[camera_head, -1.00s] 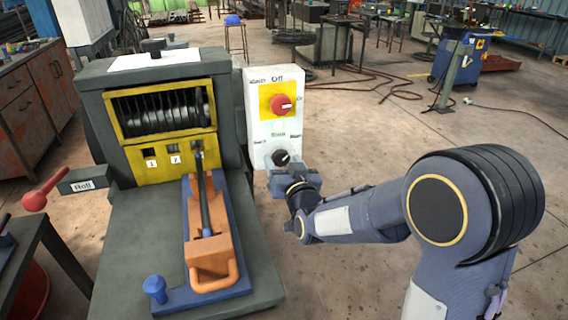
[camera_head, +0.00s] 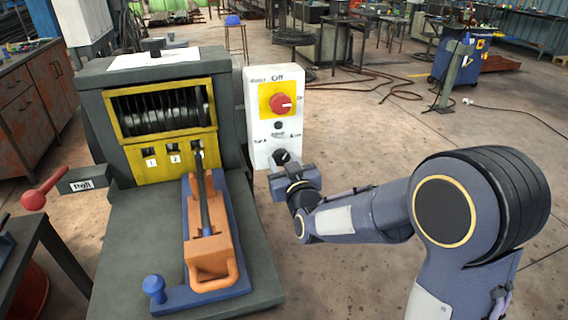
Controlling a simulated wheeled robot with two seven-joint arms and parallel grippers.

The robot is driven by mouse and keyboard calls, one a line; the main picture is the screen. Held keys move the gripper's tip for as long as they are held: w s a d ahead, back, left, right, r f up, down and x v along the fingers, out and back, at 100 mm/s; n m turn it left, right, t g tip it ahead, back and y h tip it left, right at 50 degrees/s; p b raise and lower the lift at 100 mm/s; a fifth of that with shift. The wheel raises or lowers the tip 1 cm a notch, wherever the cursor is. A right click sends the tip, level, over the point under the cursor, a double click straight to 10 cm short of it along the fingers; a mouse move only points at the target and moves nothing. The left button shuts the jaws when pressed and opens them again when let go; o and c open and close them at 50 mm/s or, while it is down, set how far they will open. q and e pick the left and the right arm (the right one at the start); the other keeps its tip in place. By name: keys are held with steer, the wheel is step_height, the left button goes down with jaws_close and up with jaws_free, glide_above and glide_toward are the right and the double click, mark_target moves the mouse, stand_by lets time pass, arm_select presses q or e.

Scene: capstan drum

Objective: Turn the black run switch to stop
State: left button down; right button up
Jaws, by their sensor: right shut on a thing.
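The black run switch (camera_head: 281,156) is a small knob low on the front of the white control panel (camera_head: 255,133), right of the machine. My right gripper (camera_head: 286,166) is at the knob and shut on it; its fingertips are small and partly hidden by its own body. A red knob (camera_head: 281,104) on a yellow plate sits higher on the panel, under the word Off. A small dark button (camera_head: 278,125) sits between the two. My left gripper is not in view.
The machine (camera_head: 140,68) has a yellow-framed drum window and an orange lever (camera_head: 209,250) on a blue base. A red-knobbed handle (camera_head: 40,194) sticks out at left. A dark red cabinet (camera_head: 45,95) stands farther left. Floor is open right of the panel.

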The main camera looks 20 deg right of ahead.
steer(key=n, duration=0.3)
steer(key=shift+n, duration=1.7)
steer(key=o, duration=1)
steer(key=s+p, duration=0.1)
steer(key=s, duration=0.7)
steer(key=shift+d, duration=0.1)
